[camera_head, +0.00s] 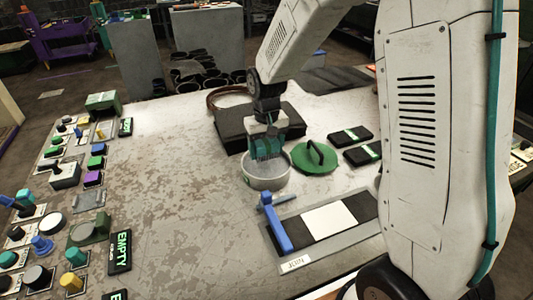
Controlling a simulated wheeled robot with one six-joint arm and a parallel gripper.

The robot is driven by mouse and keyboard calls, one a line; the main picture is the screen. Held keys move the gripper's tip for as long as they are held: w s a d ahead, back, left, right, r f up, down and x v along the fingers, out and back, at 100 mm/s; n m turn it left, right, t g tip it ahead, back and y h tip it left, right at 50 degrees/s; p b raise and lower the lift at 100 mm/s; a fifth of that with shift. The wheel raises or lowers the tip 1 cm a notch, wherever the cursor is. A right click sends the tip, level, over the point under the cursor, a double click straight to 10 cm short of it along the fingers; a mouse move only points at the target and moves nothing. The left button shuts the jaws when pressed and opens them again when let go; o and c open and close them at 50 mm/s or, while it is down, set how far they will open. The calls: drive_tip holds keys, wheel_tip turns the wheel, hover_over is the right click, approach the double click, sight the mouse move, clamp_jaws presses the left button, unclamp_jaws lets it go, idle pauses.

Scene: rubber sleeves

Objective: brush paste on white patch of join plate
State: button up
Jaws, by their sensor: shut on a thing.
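The join plate (349,241) lies at the front right of the table, with a "JOIN" label at its near left corner. On it is a black strip with a white patch (328,219) in the middle. A blue T-shaped piece (278,222) lies across the strip's left end. My gripper (266,149) points down over a round, pale, open pot (265,184) behind the plate. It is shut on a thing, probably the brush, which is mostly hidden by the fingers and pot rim. I cannot see the paste or whether the brush touches it.
A green round lid (317,157) with a handle lies right of the pot. Two black cases (351,136) with green labels lie beyond it. A dark block (232,133) stands behind the gripper. Coloured knobs and an "EMPTY" sign (119,252) line the left edge. The table's middle left is clear.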

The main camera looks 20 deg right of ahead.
sight(266, 142)
drive_tip(key=shift+r, duration=1.9)
